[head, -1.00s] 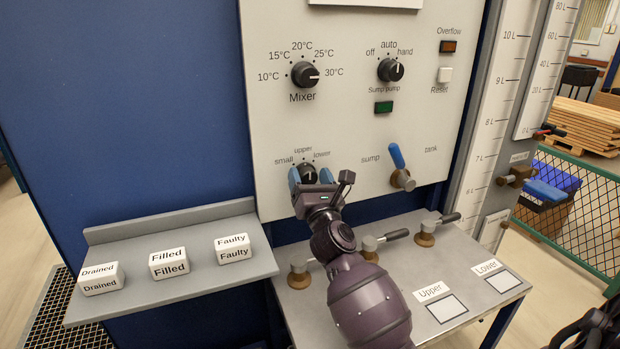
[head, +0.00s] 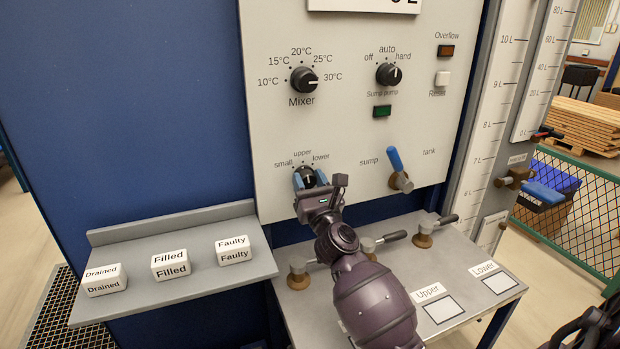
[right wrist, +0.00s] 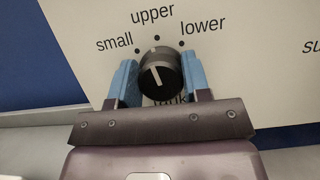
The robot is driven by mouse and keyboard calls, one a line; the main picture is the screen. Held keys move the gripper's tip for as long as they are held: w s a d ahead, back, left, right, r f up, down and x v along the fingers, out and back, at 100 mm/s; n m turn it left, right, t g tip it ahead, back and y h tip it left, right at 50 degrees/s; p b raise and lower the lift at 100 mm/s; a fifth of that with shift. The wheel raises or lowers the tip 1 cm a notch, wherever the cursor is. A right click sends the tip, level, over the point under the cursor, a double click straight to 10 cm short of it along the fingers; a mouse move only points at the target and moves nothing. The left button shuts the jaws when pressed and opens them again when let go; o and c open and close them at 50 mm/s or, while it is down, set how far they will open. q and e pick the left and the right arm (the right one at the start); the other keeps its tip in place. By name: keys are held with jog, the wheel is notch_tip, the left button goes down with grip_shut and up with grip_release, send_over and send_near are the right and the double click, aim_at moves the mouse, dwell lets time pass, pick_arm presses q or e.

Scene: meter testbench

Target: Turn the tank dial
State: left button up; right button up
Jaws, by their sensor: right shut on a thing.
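The tank dial (head: 308,179) is a round black knob with a white pointer line, low on the white panel under the marks small, upper and lower. It also shows in the right wrist view (right wrist: 159,74), where its line points up and slightly left, roughly toward upper. The word under it is partly hidden by my gripper. My right gripper (head: 310,179) is shut on the dial, with one blue finger on each side of it; the fingers also show in the right wrist view (right wrist: 159,80). My left gripper is not in view.
The mixer knob (head: 304,80) and sump pump knob (head: 389,74) are higher on the panel. A blue-handled valve (head: 397,168) is to the right. A bench (head: 462,276) with several valve handles is below. A grey shelf (head: 206,260) with three labelled blocks is at left.

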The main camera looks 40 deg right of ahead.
jog(key=n+y+p, duration=0.1)
jog(key=n+y, duration=0.1)
jog(key=n, duration=0.1)
jog(key=n+y+p, duration=0.1)
jog(key=n, duration=0.3)
jog(key=shift+y+p, duration=0.4)
pick_arm(q)
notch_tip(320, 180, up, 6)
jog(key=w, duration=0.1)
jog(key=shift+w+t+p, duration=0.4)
jog(key=shift+p, duration=0.05)
pick_arm(e)
jog(key=shift+n+y, duration=0.6)
jog(key=shift+n, duration=0.8)
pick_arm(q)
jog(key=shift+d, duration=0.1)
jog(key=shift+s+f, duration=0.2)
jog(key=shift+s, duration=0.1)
pick_arm(e)
jog(key=shift+a+f, duration=0.1)
jog(key=o, duration=0.9)
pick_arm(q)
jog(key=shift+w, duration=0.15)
pick_arm(e)
jog(key=shift+s, duration=0.1)
